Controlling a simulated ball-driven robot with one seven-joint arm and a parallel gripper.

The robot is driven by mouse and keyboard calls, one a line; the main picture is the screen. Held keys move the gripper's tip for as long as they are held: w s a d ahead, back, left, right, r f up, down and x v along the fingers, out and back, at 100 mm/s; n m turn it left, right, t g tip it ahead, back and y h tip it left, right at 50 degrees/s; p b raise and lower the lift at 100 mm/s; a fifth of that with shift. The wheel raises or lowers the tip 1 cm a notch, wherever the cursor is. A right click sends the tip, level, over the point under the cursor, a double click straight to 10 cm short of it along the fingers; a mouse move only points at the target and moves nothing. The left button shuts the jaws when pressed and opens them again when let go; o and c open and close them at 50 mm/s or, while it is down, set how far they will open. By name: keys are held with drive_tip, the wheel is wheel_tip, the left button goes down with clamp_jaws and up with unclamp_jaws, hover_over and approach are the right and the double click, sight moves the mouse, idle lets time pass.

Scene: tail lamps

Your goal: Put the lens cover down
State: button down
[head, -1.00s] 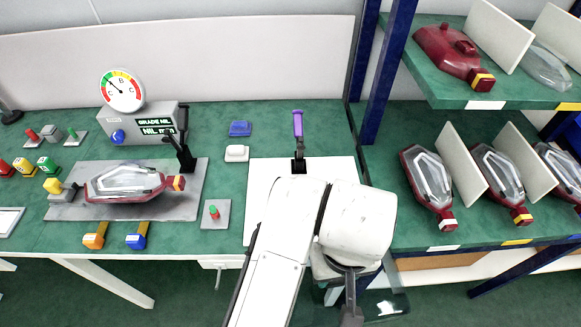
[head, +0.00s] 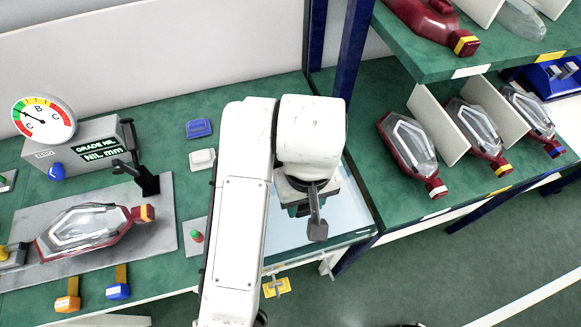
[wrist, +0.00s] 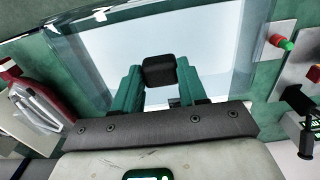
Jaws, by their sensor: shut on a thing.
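My gripper (wrist: 160,88) hangs over the front of the bench at the right, below my white arm. In the wrist view its two green fingers are shut on a small black block, which I take to be part of the lens cover (wrist: 158,70). A pale bluish pane (wrist: 200,45) lies below and beyond the fingers; I cannot tell whether it joins the block or touches the bench.
A lamp (head: 92,228) lies on a grey plate (head: 165,212) at left. A gauge box (head: 85,145), a blue block (head: 199,127) and a white block (head: 202,160) stand behind. A small red-green button (head: 197,237) sits left of my arm. Shelves at right hold lamps (head: 408,145) between dividers.

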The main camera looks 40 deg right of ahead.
drive_tip(key=w, duration=0.2)
drive_tip(key=w+d+p, duration=0.1)
drive_tip(key=w, duration=0.2)
drive_tip(key=w+d, duration=0.1)
drive_tip(key=w, duration=0.1)
drive_tip(key=shift+w+d, duration=0.15)
drive_tip(key=shift+d, duration=0.1)
drive_tip(key=shift+w+f+p, duration=0.15)
drive_tip(key=shift+f+p, duration=0.05)
drive_tip(key=shift+f, duration=0.7)
drive_tip(key=shift+w+f+p, duration=0.1)
drive_tip(key=shift+f+p, duration=0.05)
drive_tip(key=shift+f, duration=0.7)
drive_tip(key=shift+f, duration=0.1)
drive_tip(key=c, duration=0.6)
unclamp_jaws()
wheel_tip(320, 180, up, 12)
drive_tip(key=shift+r+p, duration=0.15)
drive_tip(key=shift+p, duration=0.15)
